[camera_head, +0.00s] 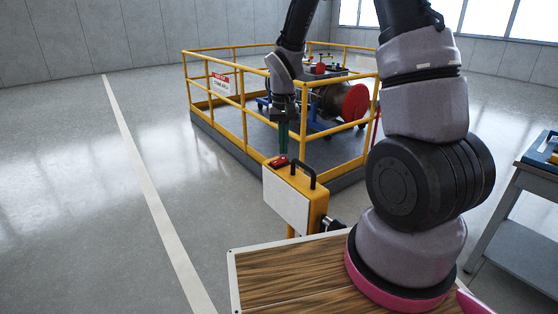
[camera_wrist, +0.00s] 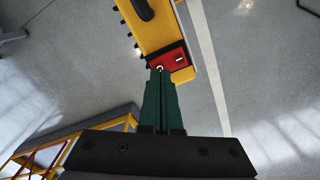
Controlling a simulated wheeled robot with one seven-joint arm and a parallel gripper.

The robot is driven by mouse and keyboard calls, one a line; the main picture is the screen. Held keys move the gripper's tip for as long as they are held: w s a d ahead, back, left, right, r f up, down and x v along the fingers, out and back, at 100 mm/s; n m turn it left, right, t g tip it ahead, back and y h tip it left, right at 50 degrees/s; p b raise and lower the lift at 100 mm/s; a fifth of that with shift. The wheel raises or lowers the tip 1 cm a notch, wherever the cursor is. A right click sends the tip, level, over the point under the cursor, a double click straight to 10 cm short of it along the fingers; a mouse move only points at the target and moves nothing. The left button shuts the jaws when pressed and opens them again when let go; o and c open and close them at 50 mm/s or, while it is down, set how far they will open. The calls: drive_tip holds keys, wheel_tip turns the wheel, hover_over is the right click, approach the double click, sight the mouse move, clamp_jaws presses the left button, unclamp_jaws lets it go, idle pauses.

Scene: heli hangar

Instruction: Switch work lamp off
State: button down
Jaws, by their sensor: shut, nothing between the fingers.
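The yellow work lamp (camera_head: 301,199) stands on a yellow post, with a pale rectangular panel on its front and a black handle (camera_head: 304,170) on top. A red switch (camera_head: 279,161) sits at the left end of its top. In the wrist view the lamp's yellow housing (camera_wrist: 150,30) is at top centre, with the red switch (camera_wrist: 168,61) showing small white marks. My gripper (camera_head: 281,152) points down at the switch. In the wrist view its green fingers (camera_wrist: 160,72) are shut and empty, their tips at the switch's edge. I cannot tell whether they touch it.
A yellow railing (camera_head: 245,110) with a sign encloses a platform behind the lamp, holding machinery with a red disc (camera_head: 356,103). A grey workbench (camera_head: 537,170) stands at the right. The floor (camera_head: 70,200) at the left is clear, crossed by a white line.

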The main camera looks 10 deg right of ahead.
drive_tip(key=shift+f, duration=0.9)
idle(0.8)
drive_tip(key=shift+r, duration=3.55)
wheel_tip(320, 180, up, 14)
drive_tip(key=m+t+y, duration=0.1)
drive_tip(key=t, duration=0.2)
hover_over(283, 158)
drive_tip(key=s+d, duration=0.4)
drive_tip(key=s, duration=0.2)
drive_tip(key=s+d+r+m+t+y, duration=0.1)
drive_tip(key=s+r+t, duration=0.3)
drive_tip(key=s+r, duration=0.5)
drive_tip(key=s+d, duration=0.1)
drive_tip(key=s, duration=0.2)
drive_tip(key=shift+m, duration=0.4)
drive_tip(key=shift+s, duration=0.1)
